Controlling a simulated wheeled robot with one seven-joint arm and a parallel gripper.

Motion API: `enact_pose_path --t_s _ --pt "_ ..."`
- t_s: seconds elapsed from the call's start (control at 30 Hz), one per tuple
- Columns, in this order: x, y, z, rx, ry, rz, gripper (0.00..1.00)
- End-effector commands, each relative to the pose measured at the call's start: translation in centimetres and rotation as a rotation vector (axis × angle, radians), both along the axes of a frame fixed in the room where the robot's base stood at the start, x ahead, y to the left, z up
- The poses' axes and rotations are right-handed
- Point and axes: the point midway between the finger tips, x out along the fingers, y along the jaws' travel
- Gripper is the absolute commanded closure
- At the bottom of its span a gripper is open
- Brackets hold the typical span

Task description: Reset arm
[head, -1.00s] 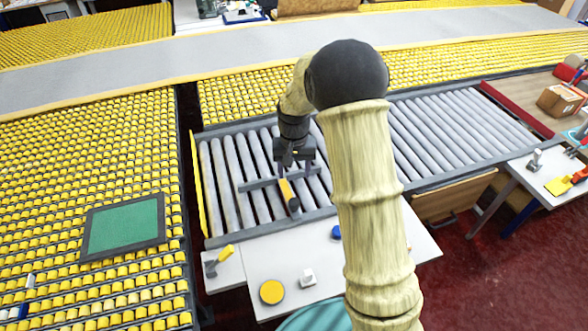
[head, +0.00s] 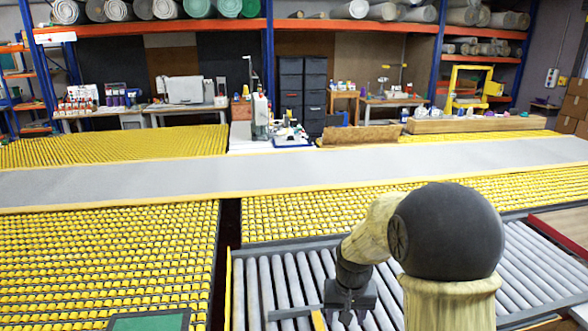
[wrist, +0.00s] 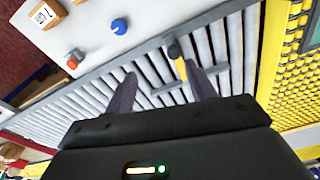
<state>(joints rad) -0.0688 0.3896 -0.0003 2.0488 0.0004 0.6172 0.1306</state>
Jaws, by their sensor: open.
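My gripper (head: 350,312) hangs over the grey roller conveyor (head: 272,285) in the head view, low and near the bottom edge. In the wrist view the two dark fingers of my gripper (wrist: 162,88) are spread apart with nothing between them. A yellow-handled tool with a dark head (wrist: 180,66) lies on the rollers beyond the fingertips. Only a bit of its yellow part (head: 318,320) shows in the head view. A grey bar (head: 290,313) lies across the rollers beside it.
In the wrist view a white table (wrist: 95,28) borders the rollers, with a blue round piece (wrist: 119,26) and a red-topped piece (wrist: 74,60). Yellow roller beds (head: 100,255) and a long grey rug strip (head: 120,183) lie beyond. Shelves with rolled rugs (head: 350,9) stand at the back.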

Motion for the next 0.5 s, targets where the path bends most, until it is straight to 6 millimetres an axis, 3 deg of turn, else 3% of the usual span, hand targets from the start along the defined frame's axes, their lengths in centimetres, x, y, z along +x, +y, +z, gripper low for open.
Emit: enact_pose_path --t_s 0.03,0.3,0.4,0.5 --pt "-1.8 -0.5 0.7 -0.001 -0.019 0.005 0.45" --pt "-10.8 -2.5 2.2 -0.009 -0.114 0.044 0.45" --pt "-13.1 -2.8 2.3 -0.013 -0.136 0.055 0.45" --pt "-14.1 -3.0 2.2 -0.015 -0.146 0.060 0.45"
